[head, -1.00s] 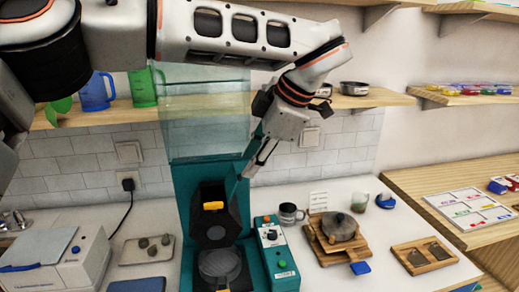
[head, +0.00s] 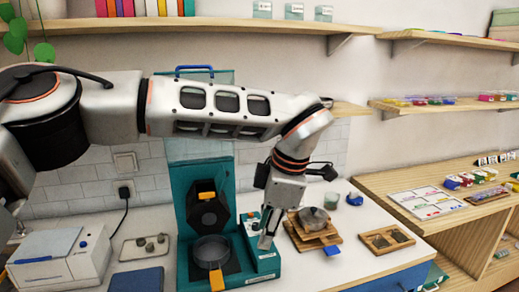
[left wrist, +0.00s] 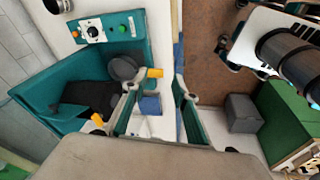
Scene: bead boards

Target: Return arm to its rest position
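My left arm (head: 215,105) reaches in from the left across the head view, in front of the wall and shelf. Its gripper (head: 266,241) points down beside the right side of the teal machine (head: 183,200). In the left wrist view, the two fingers (left wrist: 158,108) stand apart with nothing held between them. The machine (left wrist: 38,88) lies to the left and behind the fingers there. Whether the gripper touches the control box (head: 262,258) cannot be told. My right gripper is in neither view.
Right of the gripper are a wooden stand (head: 302,240) with a round pot (head: 313,216) and a wooden tray (head: 374,246). A white box machine (head: 50,262) stands at left. The wooden shelf (head: 345,108) is behind the arm. Brown floor (left wrist: 208,55) shows beyond the counter edge.

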